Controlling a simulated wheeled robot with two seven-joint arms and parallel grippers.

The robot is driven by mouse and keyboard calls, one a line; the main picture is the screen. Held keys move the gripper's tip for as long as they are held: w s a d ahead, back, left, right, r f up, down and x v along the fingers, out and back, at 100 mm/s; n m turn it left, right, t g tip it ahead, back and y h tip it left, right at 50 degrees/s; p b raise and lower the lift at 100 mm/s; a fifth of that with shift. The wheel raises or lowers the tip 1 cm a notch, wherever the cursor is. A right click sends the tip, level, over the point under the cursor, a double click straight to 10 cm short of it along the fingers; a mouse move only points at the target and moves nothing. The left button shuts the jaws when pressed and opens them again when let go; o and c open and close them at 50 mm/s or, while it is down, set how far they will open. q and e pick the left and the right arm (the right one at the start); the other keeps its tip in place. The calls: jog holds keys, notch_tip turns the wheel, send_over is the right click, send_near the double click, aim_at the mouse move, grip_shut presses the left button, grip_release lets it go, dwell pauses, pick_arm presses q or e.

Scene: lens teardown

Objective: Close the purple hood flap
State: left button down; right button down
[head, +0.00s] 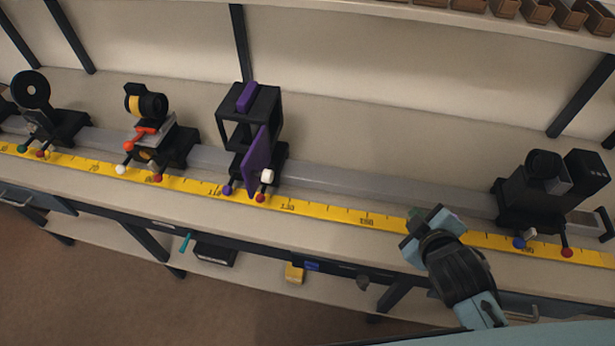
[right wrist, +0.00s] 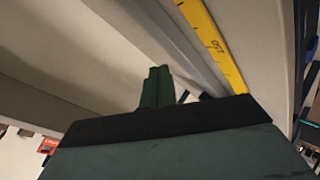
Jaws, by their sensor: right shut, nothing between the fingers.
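The purple hood flap (head: 257,161) hangs on the front of a black box-frame hood (head: 225,130) on the rail. The flap stands out from the frame at an angle, swung open, and a white knob (head: 267,176) sits at its lower right. A purple piece (head: 247,97) lies on top of the hood. My right gripper (head: 427,228) is shut and empty, over the yellow scale well to the right of the hood, not touching the flap. Its shut fingers show in the right wrist view (right wrist: 157,87). My left gripper is not in view.
A grey rail (head: 350,185) with a yellow scale (head: 340,213) runs along the bench. Left of the hood stand a yellow-and-black lens mount (head: 147,104) and a black ring mount (head: 31,90). A black two-part device (head: 535,185) stands at the right. The rail between hood and device is clear.

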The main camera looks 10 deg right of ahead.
jog(key=w+a+r+n+t+y, duration=0.3)
jog(key=w+r+n+t+y, duration=0.15)
jog(key=n, duration=0.45)
jog(key=w+a+r+n+t+y, duration=0.35)
jog(key=r+n, duration=0.25)
jog(key=n, duration=0.3)
jog(key=n+g+y, duration=1)
jog(key=n+g, duration=0.2)
jog(key=n, duration=1)
send_near(272, 178)
jog(key=shift+n+g, duration=0.3)
jog(key=p+x, duration=0.3)
jog(key=x, duration=0.3)
jog(key=shift+w+a+r, duration=0.2)
jog(key=shift+w+a, duration=0.05)
jog(key=shift+a, duration=0.1)
